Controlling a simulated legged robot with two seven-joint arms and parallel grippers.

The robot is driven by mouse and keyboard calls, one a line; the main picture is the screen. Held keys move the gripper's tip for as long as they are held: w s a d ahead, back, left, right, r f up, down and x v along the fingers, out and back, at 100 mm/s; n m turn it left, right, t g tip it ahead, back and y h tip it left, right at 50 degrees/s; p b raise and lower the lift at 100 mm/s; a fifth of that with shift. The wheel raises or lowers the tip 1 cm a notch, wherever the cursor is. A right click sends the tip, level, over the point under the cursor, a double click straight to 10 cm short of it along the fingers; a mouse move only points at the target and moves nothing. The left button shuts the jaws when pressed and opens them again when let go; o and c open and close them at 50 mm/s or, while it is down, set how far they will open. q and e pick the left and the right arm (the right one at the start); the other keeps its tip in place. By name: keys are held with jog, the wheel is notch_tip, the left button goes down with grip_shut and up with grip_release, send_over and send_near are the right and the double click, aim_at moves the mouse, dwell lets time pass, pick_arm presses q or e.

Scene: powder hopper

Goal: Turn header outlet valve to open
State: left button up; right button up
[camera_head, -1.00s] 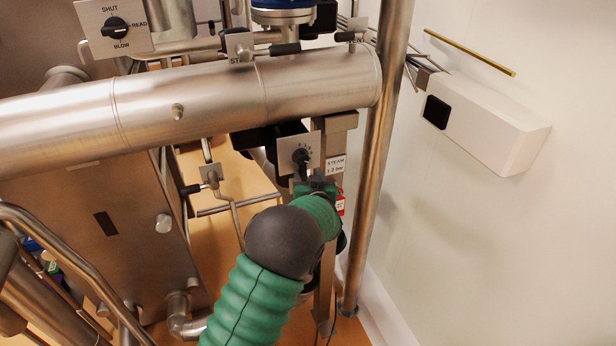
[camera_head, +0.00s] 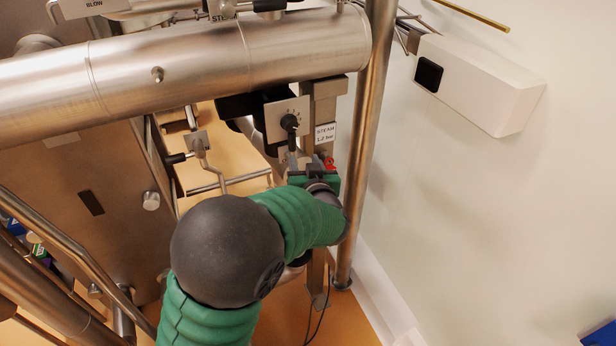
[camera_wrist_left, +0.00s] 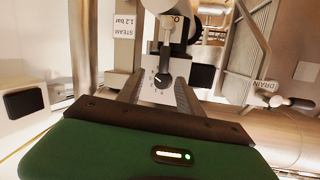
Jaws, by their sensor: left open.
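A valve with a square pale dial plate (camera_head: 284,118) and a black knob (camera_head: 290,122) sits under the big steel header pipe (camera_head: 200,68). A label reading STEAM 1.2 bar (camera_head: 325,133) is beside it. No readable label names it the header outlet valve. My left gripper (camera_head: 305,168) is just below the knob in the head view. In the left wrist view its fingers (camera_wrist_left: 160,92) are open, with the dial plate (camera_wrist_left: 157,82) and a black handle (camera_wrist_left: 165,57) between and beyond them. Contact with the handle cannot be told. My right gripper is out of view.
A vertical steel post (camera_head: 366,150) stands right of my left gripper. A small lever valve (camera_head: 197,143) is on the left. A white wall box (camera_head: 480,85) is at the right.

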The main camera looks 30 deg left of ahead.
pick_arm(q)
jog(key=v, duration=0.4)
jog(key=shift+s+d, duration=0.15)
jog(key=shift+d, duration=0.1)
jog(key=shift+a, duration=0.15)
jog(key=s+d+f+m+g+h+b, duration=0.15)
jog(key=d+f+h+b, duration=0.25)
jog(key=f, duration=0.5)
jog(key=s+d+f+m+h+b, duration=0.25)
jog(key=d+f+h+b, duration=0.2)
jog(key=f, duration=0.45)
jog(key=s+a+f+m+g+h+b, duration=0.1)
jog(key=s+f+g+b, duration=0.4)
jog(key=s+f, duration=0.8)
jog(key=s+m+g, duration=0.1)
jog(key=s+g, duration=0.1)
jog(key=s, duration=0.2)
jog(key=shift+f, duration=0.25)
